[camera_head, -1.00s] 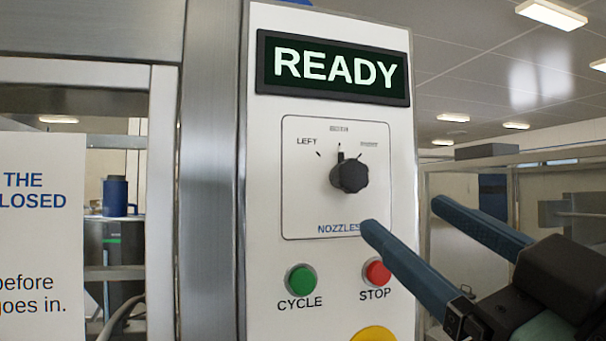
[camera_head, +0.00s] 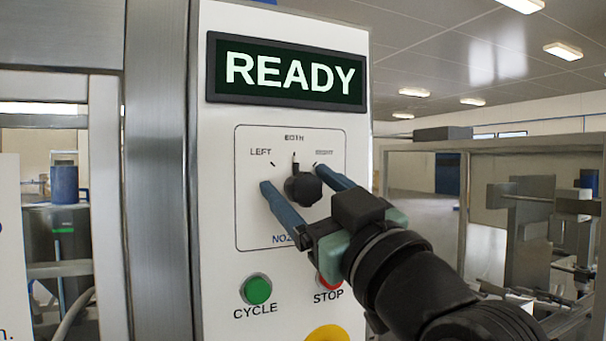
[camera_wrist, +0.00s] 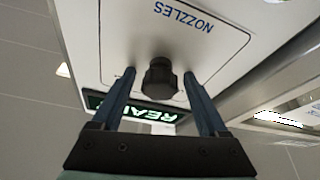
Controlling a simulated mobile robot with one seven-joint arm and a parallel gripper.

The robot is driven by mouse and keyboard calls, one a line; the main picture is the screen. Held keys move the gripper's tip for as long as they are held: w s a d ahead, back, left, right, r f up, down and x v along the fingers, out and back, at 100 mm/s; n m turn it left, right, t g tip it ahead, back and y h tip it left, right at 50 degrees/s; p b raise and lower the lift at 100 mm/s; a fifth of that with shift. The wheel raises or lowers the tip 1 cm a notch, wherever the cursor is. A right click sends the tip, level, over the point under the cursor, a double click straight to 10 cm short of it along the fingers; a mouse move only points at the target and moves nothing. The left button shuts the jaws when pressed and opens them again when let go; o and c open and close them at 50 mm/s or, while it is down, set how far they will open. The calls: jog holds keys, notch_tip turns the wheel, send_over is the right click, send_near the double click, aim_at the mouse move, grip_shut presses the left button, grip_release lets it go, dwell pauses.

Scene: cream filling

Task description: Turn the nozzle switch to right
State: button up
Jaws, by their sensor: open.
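The nozzle switch (camera_head: 303,189) is a black round knob on the white control panel, with its pointer up toward BOTH, between the LEFT and RIGHT marks. My gripper (camera_head: 306,187) is open, with one blue finger on each side of the knob in the head view. In the wrist view the knob (camera_wrist: 159,78) sits between the two fingers (camera_wrist: 159,88), with a gap visible on both sides. I cannot tell whether either finger touches it. The NOZZLES label is partly hidden by my gripper in the head view.
A READY display (camera_head: 287,72) is above the switch. A green CYCLE button (camera_head: 256,289) and a red STOP button (camera_head: 325,281), partly hidden by my gripper, are below. A yellow part (camera_head: 327,333) shows at the bottom edge. A metal post (camera_head: 160,170) stands left of the panel.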

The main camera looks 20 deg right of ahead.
jog(key=shift+w, duration=0.1)
grip_shut()
dwell(0.3)
jog(key=shift+m, duration=0.5)
jog(key=m+h+p, duration=0.1)
jog(key=m+h, duration=0.1)
jog(key=m, duration=0.1)
jog(key=m+h+p, duration=0.2)
jog(key=m, duration=0.1)
jog(key=shift+r, duration=0.15)
jog(key=shift+m+g+h+p, duration=0.15)
jog(key=shift+m+h+p, duration=0.5)
jog(key=shift+m, duration=0.8)
jog(key=shift+m+g+h+p, duration=0.15)
jog(key=shift+m+h+p, duration=0.5)
jog(key=shift+m, duration=0.8)
jog(key=shift+d+m, duration=0.1)
jog(key=shift+m, duration=0.2)
grip_release()
